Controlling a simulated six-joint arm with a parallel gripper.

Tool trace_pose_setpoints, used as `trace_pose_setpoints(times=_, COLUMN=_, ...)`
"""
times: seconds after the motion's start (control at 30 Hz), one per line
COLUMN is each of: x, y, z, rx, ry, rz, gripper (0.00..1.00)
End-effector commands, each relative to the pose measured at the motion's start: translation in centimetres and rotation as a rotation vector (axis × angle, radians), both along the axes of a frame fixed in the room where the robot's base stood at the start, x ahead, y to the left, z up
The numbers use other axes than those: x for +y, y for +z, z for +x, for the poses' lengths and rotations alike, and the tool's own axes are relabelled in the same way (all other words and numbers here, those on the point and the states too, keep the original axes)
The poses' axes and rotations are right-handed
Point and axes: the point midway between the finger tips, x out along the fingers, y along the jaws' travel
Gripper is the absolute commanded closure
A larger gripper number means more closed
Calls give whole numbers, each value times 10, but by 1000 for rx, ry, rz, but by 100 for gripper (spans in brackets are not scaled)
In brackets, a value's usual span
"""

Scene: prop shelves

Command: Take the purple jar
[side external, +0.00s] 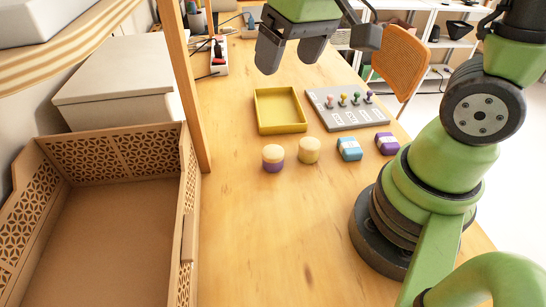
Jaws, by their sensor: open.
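The purple jar (273,160) stands upright on the wooden table, left of centre. Its lower part is purple and its upper part is pale cream. A cream jar (309,150) of similar size stands close to its right. My gripper (316,48) is open and empty. It hangs in the air near the top of the picture, above and beyond the jars, and does not touch them.
A yellow tray (281,129) lies behind the jars. A grey board (345,122) with several coloured pegs is to its right. A blue block (349,149) and a purple block (387,143) lie right of the jars. A lattice-walled crate (188,222) and a wooden post (184,85) stand left. The table in front is clear.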

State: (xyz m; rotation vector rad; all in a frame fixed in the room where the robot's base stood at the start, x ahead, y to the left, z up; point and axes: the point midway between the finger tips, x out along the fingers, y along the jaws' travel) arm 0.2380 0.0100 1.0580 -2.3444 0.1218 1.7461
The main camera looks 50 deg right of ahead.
Motion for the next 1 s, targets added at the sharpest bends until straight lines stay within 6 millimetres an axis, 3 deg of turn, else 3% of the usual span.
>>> trace_pose_setpoints(times=0.2, x=-7, y=-73, z=31, rx=175, ry=93, rz=-59, gripper=22)
trace_pose_setpoints(times=0.4, x=-10, y=-122, z=39, rx=266, ry=155, rz=-84, gripper=22)
trace_pose_setpoints(times=0.8, x=-11, y=-173, z=39, rx=296, ry=173, rz=-89, gripper=22)
trace_pose_setpoints(times=1.0, x=-12, y=-187, z=40, rx=292, ry=172, rz=-88, gripper=22)
